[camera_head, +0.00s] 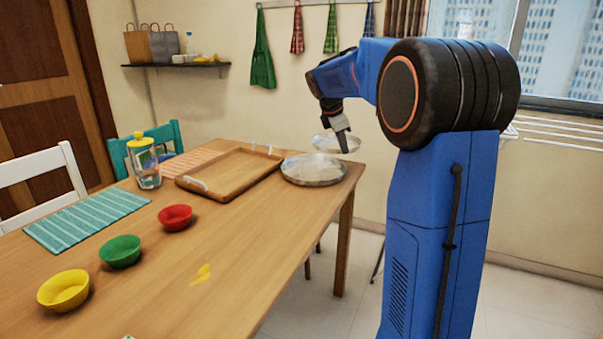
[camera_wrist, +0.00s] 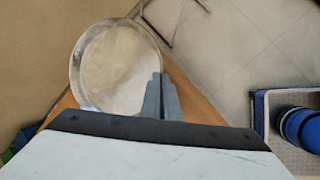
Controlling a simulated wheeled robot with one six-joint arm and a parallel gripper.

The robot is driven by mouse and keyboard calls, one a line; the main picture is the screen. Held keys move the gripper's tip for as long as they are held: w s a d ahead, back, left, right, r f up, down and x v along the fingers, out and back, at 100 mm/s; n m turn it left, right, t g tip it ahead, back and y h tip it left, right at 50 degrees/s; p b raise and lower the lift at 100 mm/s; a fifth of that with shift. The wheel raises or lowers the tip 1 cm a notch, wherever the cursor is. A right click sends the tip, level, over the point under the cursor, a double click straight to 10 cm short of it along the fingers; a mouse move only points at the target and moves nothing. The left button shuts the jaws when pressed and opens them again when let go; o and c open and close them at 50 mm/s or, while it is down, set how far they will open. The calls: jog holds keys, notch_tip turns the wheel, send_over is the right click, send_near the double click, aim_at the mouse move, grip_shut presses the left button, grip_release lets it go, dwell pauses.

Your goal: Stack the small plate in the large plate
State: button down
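The small plate (camera_head: 325,143) is a shallow, pale metal dish. My gripper (camera_head: 343,145) is shut on its rim and holds it in the air above the large plate, slightly to the right. The large plate (camera_head: 314,180) is a wider, grey metal dish resting on the table's far right corner. In the wrist view, my gripper's fingers (camera_wrist: 161,98) are close together at the right edge of a round plate (camera_wrist: 112,65), which looks like the held small plate. The large plate is mostly or wholly hidden behind it there.
A wooden tray (camera_head: 225,198) lies left of the large plate. Red (camera_head: 175,217), green (camera_head: 120,251) and yellow (camera_head: 63,290) bowls, a jar (camera_head: 145,165) and a teal striped mat (camera_head: 85,220) are on the wooden table (camera_head: 240,240). The table edge is close by the large plate.

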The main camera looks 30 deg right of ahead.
jog(key=w+a+n, duration=0.1)
jog(key=w+a, duration=0.2)
jog(key=a, duration=0.3)
jog(key=shift+t, duration=0.3)
jog(key=shift+w+a+f, duration=0.1)
jog(key=shift+a+f, duration=0.05)
jog(key=shift+f, duration=2.3)
jog(key=shift+w+a+f, duration=0.1)
jog(key=shift+f, duration=2.35)
jog(key=shift+f, duration=0.35)
jog(key=c, duration=2)
grip_release()
jog(key=shift+r, duration=0.1)
